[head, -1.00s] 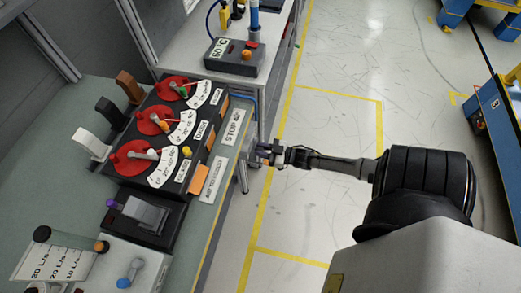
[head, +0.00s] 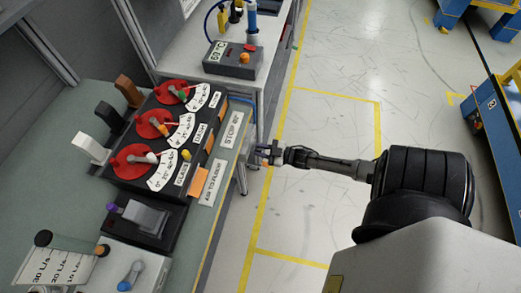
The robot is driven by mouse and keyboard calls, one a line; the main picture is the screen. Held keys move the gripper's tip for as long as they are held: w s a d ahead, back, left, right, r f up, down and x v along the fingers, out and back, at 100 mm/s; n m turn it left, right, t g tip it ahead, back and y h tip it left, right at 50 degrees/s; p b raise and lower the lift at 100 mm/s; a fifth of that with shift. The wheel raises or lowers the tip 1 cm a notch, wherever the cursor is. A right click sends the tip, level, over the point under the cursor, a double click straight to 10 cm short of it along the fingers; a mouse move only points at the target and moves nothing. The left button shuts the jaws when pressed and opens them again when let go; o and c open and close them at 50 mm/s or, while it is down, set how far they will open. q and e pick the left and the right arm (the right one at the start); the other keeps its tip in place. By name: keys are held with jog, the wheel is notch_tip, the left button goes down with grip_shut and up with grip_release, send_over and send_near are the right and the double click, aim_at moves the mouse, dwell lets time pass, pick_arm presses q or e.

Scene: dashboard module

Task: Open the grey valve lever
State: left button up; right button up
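A grey lever (head: 145,217) with a purple tip lies on a dark box at the front edge of the dashboard in the head view. A grey-blue lever (head: 132,272) with a blue knob stands on a pale box below it. I cannot tell for sure which of these is the valve lever. My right gripper (head: 268,153) is off the bench's right edge, over the floor side, well apart from both levers. It is small and seen from the side, so its opening is unclear. My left gripper is not in view.
A black panel with red dials (head: 152,124) stands behind the levers, with white, black and brown switches at its left. A flow scale (head: 55,268) is at lower left. A 60 °C box (head: 232,60) sits on a farther bench.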

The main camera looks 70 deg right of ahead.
jog(key=o, duration=0.4)
jog(key=shift+o, duration=0.2)
jog(key=s+d+p, duration=0.1)
jog(key=s+d, duration=0.1)
jog(key=s, duration=1.1)
jog(key=shift+s+d, duration=0.25)
jog(key=shift+d, duration=0.1)
